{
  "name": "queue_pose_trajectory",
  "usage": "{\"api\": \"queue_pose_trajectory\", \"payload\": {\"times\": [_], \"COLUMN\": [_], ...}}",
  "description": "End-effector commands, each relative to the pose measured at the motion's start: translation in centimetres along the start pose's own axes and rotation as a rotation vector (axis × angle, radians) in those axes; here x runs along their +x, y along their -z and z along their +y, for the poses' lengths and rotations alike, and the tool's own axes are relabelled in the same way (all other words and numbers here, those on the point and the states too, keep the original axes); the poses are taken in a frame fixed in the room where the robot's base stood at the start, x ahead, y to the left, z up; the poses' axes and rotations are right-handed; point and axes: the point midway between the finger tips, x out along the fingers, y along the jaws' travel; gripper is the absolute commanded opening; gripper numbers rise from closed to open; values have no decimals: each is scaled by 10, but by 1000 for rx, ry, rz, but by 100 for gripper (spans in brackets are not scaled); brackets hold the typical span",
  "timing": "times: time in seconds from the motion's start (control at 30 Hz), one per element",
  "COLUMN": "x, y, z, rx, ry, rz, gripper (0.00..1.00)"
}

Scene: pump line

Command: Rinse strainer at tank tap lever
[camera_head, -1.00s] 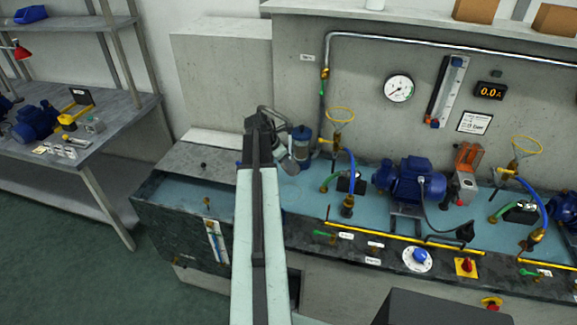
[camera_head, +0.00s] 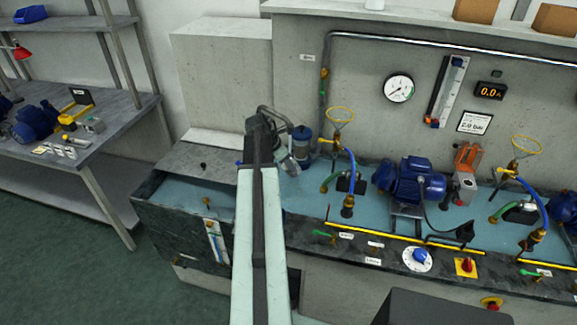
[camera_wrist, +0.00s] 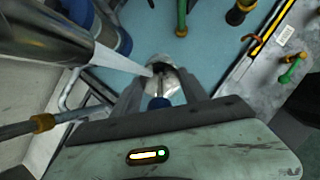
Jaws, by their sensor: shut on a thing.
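In the wrist view my gripper (camera_wrist: 160,96) is shut on the strainer (camera_wrist: 166,78), a pale grey piece with a dark opening and a blue part between the fingers. A grey spout (camera_wrist: 45,38) comes in from the upper left. A pale, stream-like streak runs from its mouth to the strainer. In the head view my gripper (camera_head: 287,160) is mostly hidden behind my arm, close to a blue and grey canister (camera_head: 301,136). I cannot tell which part is the tap lever.
The blue bench top (camera_head: 290,198) carries a blue motor (camera_head: 408,180), brass valves with yellow handwheels (camera_head: 340,114) and hoses to the right. A yellow rail (camera_head: 400,236) runs along its front. A side table (camera_head: 120,135) stands apart at left.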

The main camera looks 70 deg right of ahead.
Motion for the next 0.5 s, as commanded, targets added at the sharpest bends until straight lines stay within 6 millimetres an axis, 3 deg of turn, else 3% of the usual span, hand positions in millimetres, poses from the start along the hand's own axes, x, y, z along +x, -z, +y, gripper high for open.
{"api": "queue_pose_trajectory", "payload": {"times": [0.17,0.5], "x": [-2,-18], "y": [4,32], "z": [-1,-5], "rx": [-1,-3], "ry": [0,-2], "rz": [0,0], "gripper": [4,4]}}
